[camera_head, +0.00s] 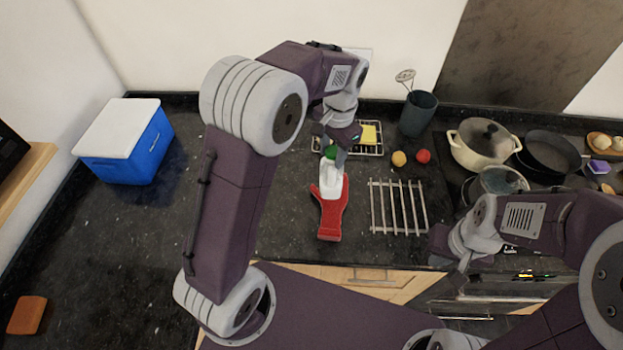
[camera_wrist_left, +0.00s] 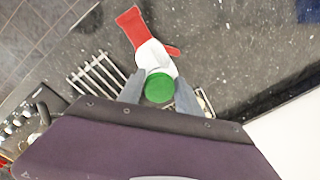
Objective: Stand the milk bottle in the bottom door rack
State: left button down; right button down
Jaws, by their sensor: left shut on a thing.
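The milk bottle (camera_head: 331,181) is white with a green cap, and is seen from above over the worktop. My left gripper (camera_head: 337,148) is shut on it near the cap. In the left wrist view the green cap (camera_wrist_left: 159,88) sits between the two fingers of my left gripper (camera_wrist_left: 160,92). The bottle overlaps the cuffless end of a red mitt (camera_head: 330,220) in the picture; I cannot tell whether it touches it. My right gripper (camera_head: 464,260) hangs at the worktop's front edge, apart from the bottle; its jaws are unclear. The bottom door rack is not in view.
A blue cooler box (camera_head: 148,152) with a white lid stands at left. A wire basket (camera_head: 375,151) with a yellow sponge (camera_head: 369,134) is behind the bottle. The left worktop is mostly clear.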

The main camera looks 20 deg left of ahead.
pick_arm(q)
jog(key=s+a+f+p, duration=0.2)
jog(key=s+a+f, duration=0.1)
jog(key=a+f, duration=0.5)
jog(key=shift+s+f, duration=0.4)
jog(key=shift+f, duration=0.25)
jog(key=c, duration=0.8)
grip_release()
jog(key=shift+s, duration=0.1)
